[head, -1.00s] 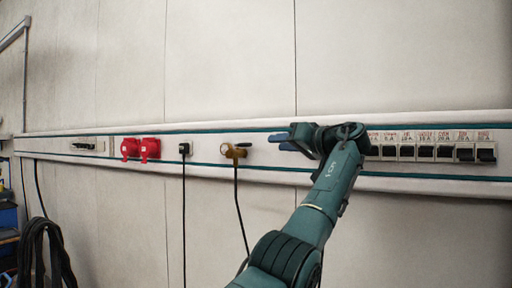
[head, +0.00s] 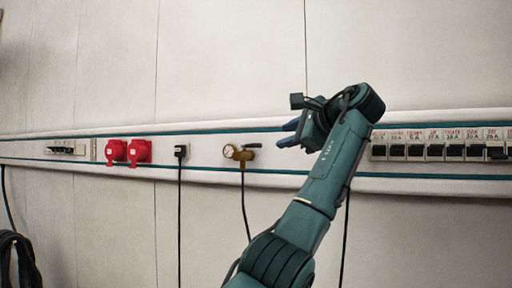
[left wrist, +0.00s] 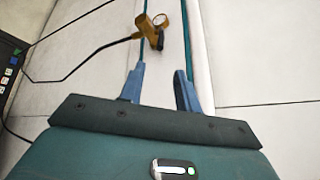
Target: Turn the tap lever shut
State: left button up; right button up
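The brass tap (head: 240,155) with a round gauge sits on the wall rail, left of my left gripper in the head view. Its dark lever (head: 254,145) points to the right, roughly along the rail. In the left wrist view the tap (left wrist: 146,28) is at the top, with the dark lever (left wrist: 158,42) on the side toward my fingers. My left gripper (head: 287,133) is open and empty, its blue fingers facing the tap. In the wrist view the fingers (left wrist: 160,84) stand apart, short of the lever, touching nothing that I can see. My right gripper is not in view.
Red sockets (head: 127,152) and a black plug (head: 181,152) with a hanging cable are left of the tap. A row of breakers (head: 440,151) is right of my arm. A black hose coil (head: 17,258) hangs at lower left. The wall above the rail is clear.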

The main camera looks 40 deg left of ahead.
aim_at(262, 145)
pick_arm(q)
jog(key=p+x, duration=0.2)
jog(key=x, duration=1)
jog(key=shift+s+a+p, duration=0.1)
jog(key=shift+p, duration=0.3)
jog(key=shift+c, duration=0.5)
grip_shut()
